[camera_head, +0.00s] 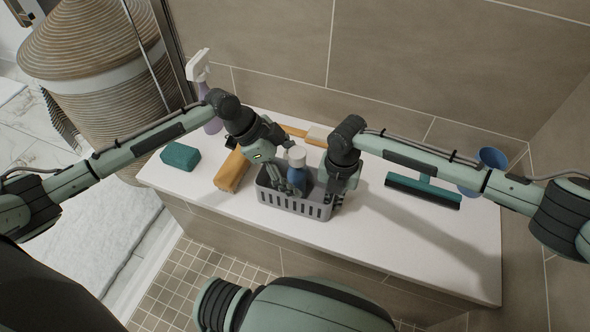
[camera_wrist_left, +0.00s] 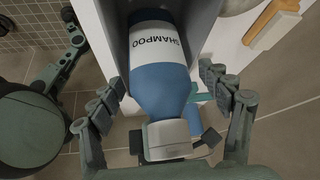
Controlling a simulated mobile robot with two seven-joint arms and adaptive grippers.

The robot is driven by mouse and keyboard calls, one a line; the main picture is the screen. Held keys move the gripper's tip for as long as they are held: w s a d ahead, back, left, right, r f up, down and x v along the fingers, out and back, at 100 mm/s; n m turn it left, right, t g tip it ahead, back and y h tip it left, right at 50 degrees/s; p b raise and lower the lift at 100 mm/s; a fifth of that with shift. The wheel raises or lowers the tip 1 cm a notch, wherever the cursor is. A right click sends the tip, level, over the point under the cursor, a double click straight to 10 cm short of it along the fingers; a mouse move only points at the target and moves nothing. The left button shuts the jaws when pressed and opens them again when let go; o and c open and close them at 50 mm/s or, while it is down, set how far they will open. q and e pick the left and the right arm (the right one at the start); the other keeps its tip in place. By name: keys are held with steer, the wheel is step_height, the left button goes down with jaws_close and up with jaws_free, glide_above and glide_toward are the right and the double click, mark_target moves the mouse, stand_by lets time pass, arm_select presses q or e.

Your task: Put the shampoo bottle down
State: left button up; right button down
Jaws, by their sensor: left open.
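The blue shampoo bottle (camera_head: 296,172) with a pale cap stands in a grey slotted basket (camera_head: 292,203) on the white bench. In the left wrist view the bottle (camera_wrist_left: 160,88) shows its white label, inside the grey wall. My left gripper (camera_head: 278,166) is open at the bottle's cap end, its fingers on either side with gaps visible. My right gripper (camera_head: 334,190) points down at the basket's right end; whether it grips the rim is unclear. The bottle's lower part is hidden by the basket.
A tiled wall stands behind. The bench's front right is clear.

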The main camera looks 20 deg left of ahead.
arm_select(q)
steer(key=shift+r, duration=0.1)
steer(key=v, duration=1.2)
steer(key=shift+r, duration=0.1)
arm_select(e)
steer(key=c, duration=1.6)
jaws_free()
steer(key=shift+c, duration=0.2)
